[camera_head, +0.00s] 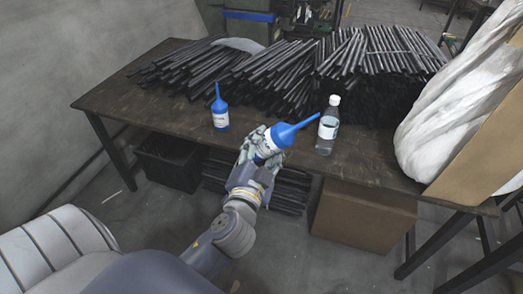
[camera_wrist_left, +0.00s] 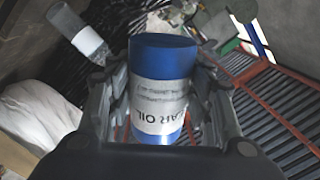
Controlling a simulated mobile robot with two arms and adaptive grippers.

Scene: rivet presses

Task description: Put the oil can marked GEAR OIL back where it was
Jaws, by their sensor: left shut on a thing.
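My left gripper (camera_head: 262,145) is shut on a blue oil can (camera_head: 284,134) with a white label. The can is tilted, its long nozzle pointing up and to the right, in front of the table's front edge. In the left wrist view the held can (camera_wrist_left: 163,90) sits between the two fingers, and its label reads upside down as "EAR OIL", the first letter unclear. A second blue oil can (camera_head: 220,110) stands upright on the table (camera_head: 180,112), left of the gripper; its label is too small to read. My right gripper is not in view.
A clear bottle (camera_head: 328,127) with a white cap stands on the table just right of the held can's nozzle. Bundles of dark rods (camera_head: 280,75) fill the back. A white wrapped bulk (camera_head: 450,115) is at the right. Bare tabletop lies around the standing can.

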